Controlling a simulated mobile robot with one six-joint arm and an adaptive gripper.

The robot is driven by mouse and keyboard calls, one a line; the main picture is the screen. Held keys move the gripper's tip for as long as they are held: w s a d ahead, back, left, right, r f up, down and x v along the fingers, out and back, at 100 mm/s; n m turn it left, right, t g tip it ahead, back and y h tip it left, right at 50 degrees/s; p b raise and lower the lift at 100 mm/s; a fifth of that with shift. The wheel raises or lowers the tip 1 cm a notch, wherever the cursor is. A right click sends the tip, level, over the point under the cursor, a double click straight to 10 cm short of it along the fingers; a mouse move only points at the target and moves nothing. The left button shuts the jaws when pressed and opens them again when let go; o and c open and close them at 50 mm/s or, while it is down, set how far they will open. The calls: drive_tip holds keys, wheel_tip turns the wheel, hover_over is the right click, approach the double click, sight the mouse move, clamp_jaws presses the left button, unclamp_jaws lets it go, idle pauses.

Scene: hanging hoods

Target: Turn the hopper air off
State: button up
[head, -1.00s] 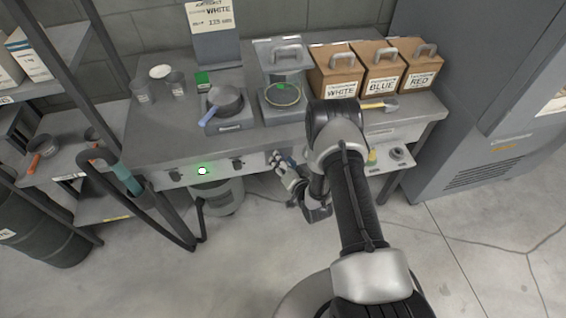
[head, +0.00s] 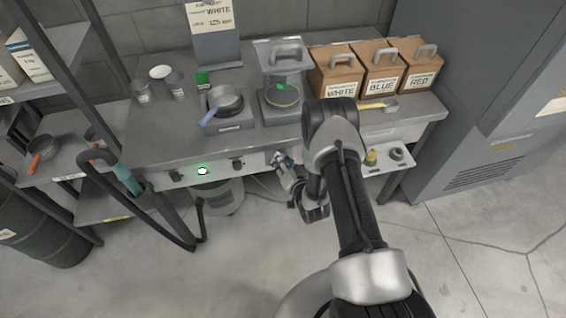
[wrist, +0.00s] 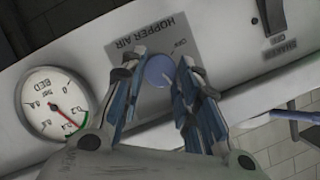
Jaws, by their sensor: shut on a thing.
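The hopper air control (wrist: 158,71) shows in the wrist view as a rounded blue-grey knob or handle in front of a grey plate (wrist: 150,36) lettered HOPPER AIR, which appears upside down. My gripper (wrist: 163,66) has its blue-padded fingers on either side of the knob and is shut on it. The fingers hide part of the knob, and I cannot tell its exact setting. In the head view my gripper (head: 281,160) is at the bench's front panel, right of the green light, and the knob is hidden there.
A BED pressure gauge (wrist: 54,103) is left of the plate and a dark switch (wrist: 272,18) is at right. In the head view, the green light (head: 203,170) is lit. A pan (head: 224,99), a hood (head: 283,60) and several labelled boxes (head: 335,75) stand on the bench.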

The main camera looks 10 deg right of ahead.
drive_tip(key=shift+a+f+n+t+h, duration=0.1)
drive_tip(key=shift+a+n+t+h, duration=0.15)
drive_tip(key=shift+n+h, duration=1.6)
drive_tip(key=shift+a+f+n+t+h, duration=0.1)
drive_tip(key=shift+a+n+t+h, duration=0.4)
drive_tip(key=shift+n, duration=2.5)
drive_tip(key=shift+f+n+t+h, duration=0.1)
drive_tip(key=shift+n+h, duration=1.35)
drive_tip(key=shift+n, duration=1)
drive_tip(key=o, duration=1.1)
